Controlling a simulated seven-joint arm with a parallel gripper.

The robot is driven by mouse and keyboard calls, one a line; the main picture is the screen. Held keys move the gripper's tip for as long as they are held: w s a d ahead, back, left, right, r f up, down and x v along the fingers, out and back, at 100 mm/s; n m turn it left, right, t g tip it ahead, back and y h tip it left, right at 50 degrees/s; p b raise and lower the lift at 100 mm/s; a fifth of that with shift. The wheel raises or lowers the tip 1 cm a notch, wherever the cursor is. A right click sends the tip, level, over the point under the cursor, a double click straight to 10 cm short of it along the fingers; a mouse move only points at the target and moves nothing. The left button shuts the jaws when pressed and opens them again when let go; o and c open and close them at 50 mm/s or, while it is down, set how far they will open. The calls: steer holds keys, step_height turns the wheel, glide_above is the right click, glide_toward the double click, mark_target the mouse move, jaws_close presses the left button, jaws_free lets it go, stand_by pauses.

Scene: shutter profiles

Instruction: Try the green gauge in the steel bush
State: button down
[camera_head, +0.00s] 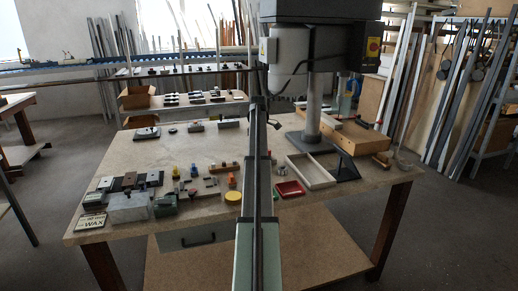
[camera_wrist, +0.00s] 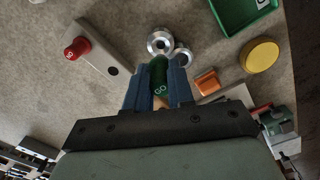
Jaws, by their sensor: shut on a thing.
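In the wrist view my gripper (camera_wrist: 159,74) has its blue fingers shut on the green gauge (camera_wrist: 160,78), which is marked GO. A larger shiny metal ring (camera_wrist: 151,46), which looks like the steel bush, lies on the bench just beyond the gauge. A smaller metal ring (camera_wrist: 187,60) sits close beside it, partly behind the right finger. The gauge's far end overlaps the near side of the rings in the picture. I cannot tell whether it touches either one.
A grey block (camera_wrist: 94,48) with a red gauge (camera_wrist: 77,47) and a dark hole lies left. An orange piece (camera_wrist: 206,80), a yellow disc (camera_wrist: 260,56) and a green tray (camera_wrist: 231,27) lie right. In the head view a red tray (camera_head: 290,189) sits near the bench front.

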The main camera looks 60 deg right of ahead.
steer(key=shift+f, duration=2.5)
steer(key=shift+f, duration=0.35)
steer(key=w+a+r, duration=0.2)
steer(key=w+a, duration=0.7)
steer(key=w+a+r, duration=0.2)
steer(key=w+a, duration=0.6)
steer(key=a, duration=0.1)
steer(key=w+a, duration=0.3)
steer(key=a, duration=0.6)
steer(key=w+a+r+m, duration=0.1)
steer(key=w+a, duration=0.2)
steer(key=a, duration=0.6)
steer(key=w+a+m, duration=0.1)
steer(key=w+a, duration=0.2)
steer(key=a, duration=0.6)
steer(key=shift+w+a+r, duration=0.2)
steer(key=shift+w+a, duration=0.1)
steer(key=shift+w, duration=0.1)
steer(key=s+a+f, duration=0.2)
steer(key=a+f, duration=0.2)
steer(key=a, duration=0.7)
steer(key=s+a+f+m, duration=0.1)
steer(key=s+a+f, duration=0.2)
steer(key=a, duration=0.9)
steer(key=s+a+f, duration=0.3)
steer(key=a+f, duration=0.3)
steer(key=a, duration=0.6)
steer(key=shift+s, duration=0.15)
